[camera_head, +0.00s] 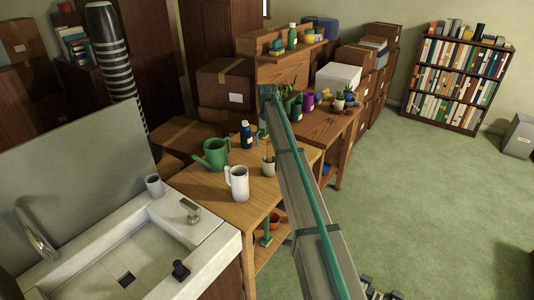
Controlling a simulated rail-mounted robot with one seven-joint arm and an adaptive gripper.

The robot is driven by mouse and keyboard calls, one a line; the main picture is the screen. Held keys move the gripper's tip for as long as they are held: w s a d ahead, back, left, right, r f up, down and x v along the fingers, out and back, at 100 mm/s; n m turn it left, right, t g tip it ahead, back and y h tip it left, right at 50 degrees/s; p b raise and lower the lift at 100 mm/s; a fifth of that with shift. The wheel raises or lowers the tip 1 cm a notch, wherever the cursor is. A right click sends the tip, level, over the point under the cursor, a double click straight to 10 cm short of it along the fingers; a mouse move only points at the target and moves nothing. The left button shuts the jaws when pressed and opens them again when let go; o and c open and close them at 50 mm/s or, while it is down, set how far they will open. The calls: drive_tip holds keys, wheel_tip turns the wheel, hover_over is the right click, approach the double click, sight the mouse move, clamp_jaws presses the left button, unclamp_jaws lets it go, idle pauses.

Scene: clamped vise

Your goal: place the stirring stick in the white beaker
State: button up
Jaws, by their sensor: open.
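A white beaker (237,183) shaped like a jug with a handle stands upright on the wooden table (205,193). A small light pot (268,168) with thin stems or sticks in it stands to its right. I cannot tell whether one of these is the stirring stick, and I make out no stick elsewhere. Dark metal parts at the bottom edge look like my gripper (379,292), mostly cut off by the frame. It is open, well to the right of and nearer than the beaker, and I see nothing held.
A green watering can (215,153) and a dark blue bottle (246,135) stand behind the beaker. A sink (125,270) with a grey cup (154,185) is at left. A grey beam with a teal stripe crosses the middle.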

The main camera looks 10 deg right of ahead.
drive_tip(key=shift+r+b, duration=0.45)
drive_tip(key=shift+r, duration=2.1)
